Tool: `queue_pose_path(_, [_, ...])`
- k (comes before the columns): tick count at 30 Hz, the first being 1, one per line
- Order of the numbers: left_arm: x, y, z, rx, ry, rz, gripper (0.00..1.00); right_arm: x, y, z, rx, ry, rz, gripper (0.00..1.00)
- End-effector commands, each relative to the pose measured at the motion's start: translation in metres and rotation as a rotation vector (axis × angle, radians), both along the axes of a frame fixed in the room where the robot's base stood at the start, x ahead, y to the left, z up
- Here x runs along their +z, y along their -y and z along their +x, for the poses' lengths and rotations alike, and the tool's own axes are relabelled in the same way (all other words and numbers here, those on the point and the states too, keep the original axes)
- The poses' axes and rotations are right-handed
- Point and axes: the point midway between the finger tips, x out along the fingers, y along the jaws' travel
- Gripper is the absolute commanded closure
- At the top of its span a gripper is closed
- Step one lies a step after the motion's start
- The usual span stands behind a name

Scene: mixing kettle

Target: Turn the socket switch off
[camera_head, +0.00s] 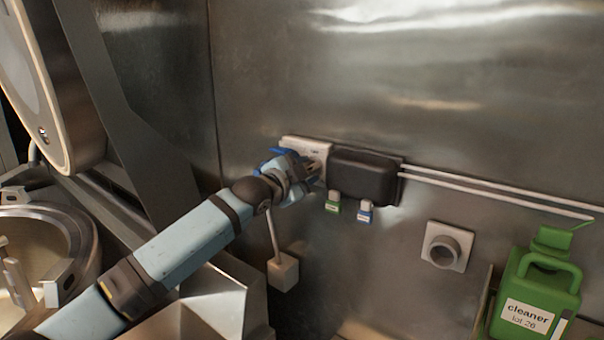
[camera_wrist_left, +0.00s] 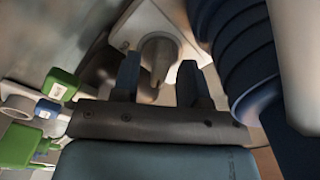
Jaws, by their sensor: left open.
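The white socket plate (camera_head: 307,144) is on the metal wall, left of a dark rounded box (camera_head: 363,175). My left gripper (camera_head: 313,167) is at the front of the plate and hides much of it, including any switch there. In the left wrist view a pale plate (camera_wrist_left: 150,22) with a tapered grey knob-like part (camera_wrist_left: 158,55) lies ahead of my left gripper (camera_wrist_left: 158,82). The two fingers are apart, and the part's tip shows between them. I cannot tell whether they touch it. My right gripper is not in view.
Green (camera_head: 333,207) and blue (camera_head: 365,215) tagged plugs hang under the dark box. White pipes (camera_head: 490,191) run right along the wall. A round wall outlet (camera_head: 444,248) and a green cleaner jug (camera_head: 536,290) are at lower right. A steel kettle (camera_head: 75,215) stands at left.

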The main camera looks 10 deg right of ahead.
Motion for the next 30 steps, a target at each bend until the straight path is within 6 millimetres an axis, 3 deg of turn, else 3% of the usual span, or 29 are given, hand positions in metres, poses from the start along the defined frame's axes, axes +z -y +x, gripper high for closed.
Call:
queue_pose_path(7, [-0.002, -0.019, -0.014, -0.001, 0.000, -0.001, 0.60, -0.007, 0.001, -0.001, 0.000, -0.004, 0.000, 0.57])
queue_pose_path(21, [-0.002, -0.097, -0.075, 0.001, 0.000, 0.001, 0.60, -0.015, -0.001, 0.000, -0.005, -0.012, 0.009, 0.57])
queue_pose_path(30, [0.000, -0.109, -0.085, 0.000, 0.000, 0.000, 0.60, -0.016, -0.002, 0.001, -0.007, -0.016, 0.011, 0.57])
